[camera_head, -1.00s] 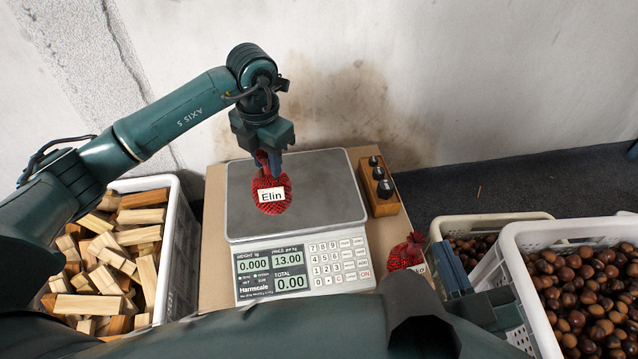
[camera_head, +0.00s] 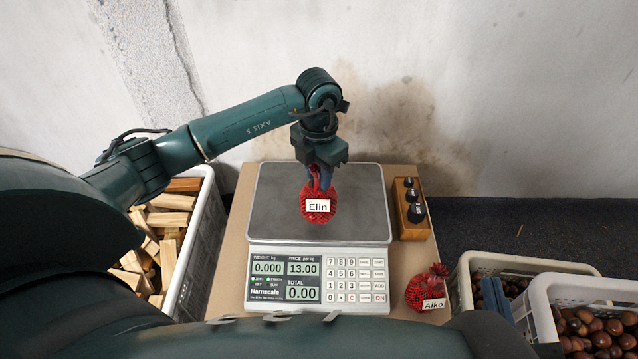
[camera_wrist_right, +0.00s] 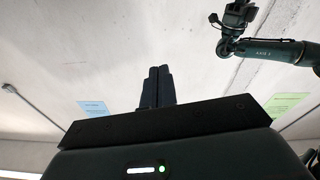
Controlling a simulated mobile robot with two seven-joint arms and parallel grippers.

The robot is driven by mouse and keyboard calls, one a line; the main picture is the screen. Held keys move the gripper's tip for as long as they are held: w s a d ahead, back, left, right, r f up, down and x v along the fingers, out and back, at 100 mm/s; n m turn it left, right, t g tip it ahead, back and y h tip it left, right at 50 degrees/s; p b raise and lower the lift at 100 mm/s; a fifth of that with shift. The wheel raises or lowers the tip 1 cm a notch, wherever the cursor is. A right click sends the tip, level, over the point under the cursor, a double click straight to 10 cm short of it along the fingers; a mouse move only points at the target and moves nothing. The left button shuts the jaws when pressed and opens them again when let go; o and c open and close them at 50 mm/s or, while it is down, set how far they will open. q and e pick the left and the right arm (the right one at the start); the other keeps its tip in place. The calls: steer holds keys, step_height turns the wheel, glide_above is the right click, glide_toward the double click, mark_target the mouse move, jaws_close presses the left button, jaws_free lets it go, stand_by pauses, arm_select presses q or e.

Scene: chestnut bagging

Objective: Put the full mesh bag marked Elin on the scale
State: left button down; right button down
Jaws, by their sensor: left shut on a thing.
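The red mesh bag marked Elin (camera_head: 318,205) shows in the head view with its white label facing me. My left gripper (camera_head: 320,178) points down and is shut on the bag's top. The bag is over the plate of the scale (camera_head: 270,205), whose weight display reads 0.000, so I cannot tell that it rests on the plate. My right gripper (camera_wrist_right: 157,88) shows in the right wrist view with its fingers together and nothing between them. Its fingers (camera_head: 495,298) also show at the lower right of the head view.
A red mesh bag marked Aiko (camera_head: 427,288) stands right of the scale. A wooden block with dark weights (camera_head: 410,208) stands beside the plate. A crate of wood blocks (camera_head: 205,235) is at left; chestnut crates (camera_head: 540,310) are at right. The wall is behind.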

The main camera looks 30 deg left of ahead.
mark_target(319, 182)
arm_select(q)
step_height(319, 182, down, 2)
steer(key=shift+f, duration=0.1)
steer(key=shift+f+b, duration=0.3)
steer(key=shift+r, duration=0.1)
steer(key=shift+f, duration=0.2)
steer(key=c, duration=1.1)
jaws_free()
